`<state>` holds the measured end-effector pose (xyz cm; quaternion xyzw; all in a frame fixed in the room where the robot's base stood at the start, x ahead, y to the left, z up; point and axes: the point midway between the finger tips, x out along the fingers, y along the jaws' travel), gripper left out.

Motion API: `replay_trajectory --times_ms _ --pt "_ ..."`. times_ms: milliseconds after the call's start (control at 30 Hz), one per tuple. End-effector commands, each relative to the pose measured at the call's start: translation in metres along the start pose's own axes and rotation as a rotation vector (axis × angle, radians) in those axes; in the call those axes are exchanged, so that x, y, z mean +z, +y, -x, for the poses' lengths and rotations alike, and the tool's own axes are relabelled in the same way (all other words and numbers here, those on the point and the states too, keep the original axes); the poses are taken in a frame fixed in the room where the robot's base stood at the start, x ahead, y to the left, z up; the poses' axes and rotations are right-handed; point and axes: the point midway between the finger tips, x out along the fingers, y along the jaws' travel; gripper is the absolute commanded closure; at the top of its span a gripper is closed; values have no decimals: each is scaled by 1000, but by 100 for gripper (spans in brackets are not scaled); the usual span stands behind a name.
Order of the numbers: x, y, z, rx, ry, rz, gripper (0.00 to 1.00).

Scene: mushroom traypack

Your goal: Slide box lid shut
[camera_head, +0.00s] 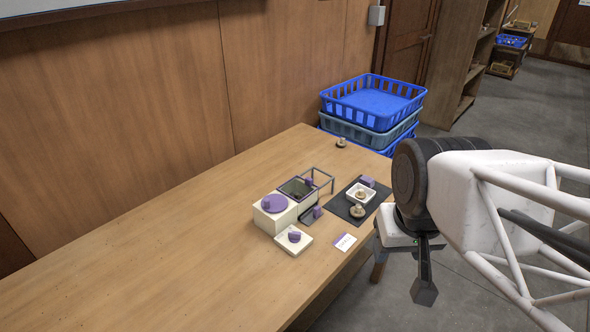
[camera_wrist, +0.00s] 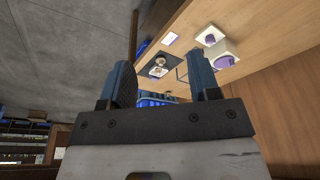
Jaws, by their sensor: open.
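A cream box (camera_head: 268,222) with a purple disc (camera_head: 275,203) on top stands on the table. Directly behind it is a dark-topped compartment (camera_head: 294,188) with a small purple block, and a thin grey rail frame (camera_head: 319,173) extends from its far side. A flat cream piece with a purple knob (camera_head: 294,236) lies in front. I cannot tell for sure which piece is the sliding lid. My gripper (camera_wrist: 162,82) is open and empty, off the table's right edge and apart from the box. The cream pieces (camera_wrist: 223,55) show small in the wrist view.
A dark mat (camera_head: 341,208) holds a white dish (camera_head: 349,195), mushrooms and a purple block. A white card (camera_head: 344,242) lies in front of it. Blue crates (camera_head: 372,103) are stacked behind the table. The table's left part (camera_head: 120,265) is clear.

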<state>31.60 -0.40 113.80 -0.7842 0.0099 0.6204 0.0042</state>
Motion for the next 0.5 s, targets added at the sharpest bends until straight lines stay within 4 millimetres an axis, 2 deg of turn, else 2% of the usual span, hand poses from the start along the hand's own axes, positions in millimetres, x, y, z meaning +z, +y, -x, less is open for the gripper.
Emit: replay_trajectory --times_ms 267,367,500 --pt "0 0 0 0 0 0 44" --pt "0 0 0 0 0 1 57" --pt "-5 0 0 0 -3 7 57"
